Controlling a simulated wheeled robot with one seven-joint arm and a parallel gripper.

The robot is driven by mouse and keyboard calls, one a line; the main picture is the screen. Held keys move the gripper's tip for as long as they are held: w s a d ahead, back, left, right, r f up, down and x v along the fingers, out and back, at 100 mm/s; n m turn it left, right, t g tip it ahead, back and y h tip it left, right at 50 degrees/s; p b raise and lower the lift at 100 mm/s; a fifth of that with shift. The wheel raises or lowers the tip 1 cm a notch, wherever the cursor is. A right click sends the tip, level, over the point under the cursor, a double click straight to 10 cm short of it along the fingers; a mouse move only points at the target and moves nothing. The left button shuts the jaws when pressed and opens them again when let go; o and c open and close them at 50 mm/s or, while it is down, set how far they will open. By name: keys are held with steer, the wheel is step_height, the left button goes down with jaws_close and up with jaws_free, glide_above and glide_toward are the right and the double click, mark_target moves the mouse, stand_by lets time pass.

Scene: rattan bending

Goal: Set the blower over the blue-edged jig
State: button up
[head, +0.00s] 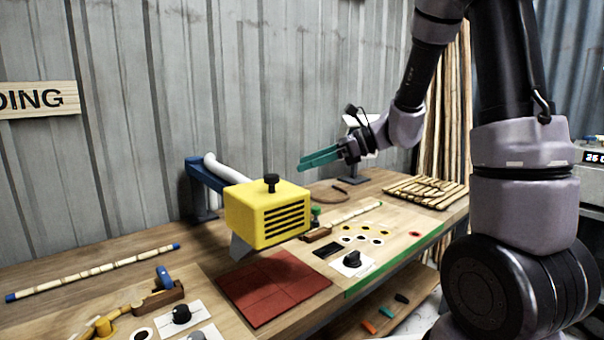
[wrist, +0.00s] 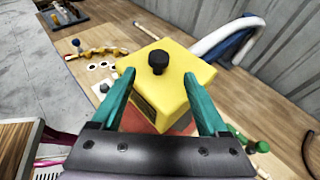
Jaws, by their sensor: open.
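The blower (head: 262,222) is a yellow box with dark slots and a black knob (head: 271,182) on top. It hangs over a red tiled mat (head: 285,292). My gripper (head: 304,163) is open and empty, above and to the right of the blower, apart from it. In the wrist view the blower (wrist: 165,85) and its knob (wrist: 157,62) appear between the two teal fingers. At the lower left of the head view is a wooden block with a blue knob (head: 164,278) and a yellow curved piece (head: 103,326).
A blue arm (head: 207,174) and white hose (head: 222,168) join the blower from behind. A blue-ended rod (head: 95,270) lies left.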

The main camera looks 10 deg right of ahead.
mark_target(273, 175)
steer(key=x, duration=1)
steer(key=shift+a+f, duration=0.15)
steer(key=shift+a, duration=0.05)
steer(key=shift+c, duration=0.4)
jaws_close()
stand_by(0.7)
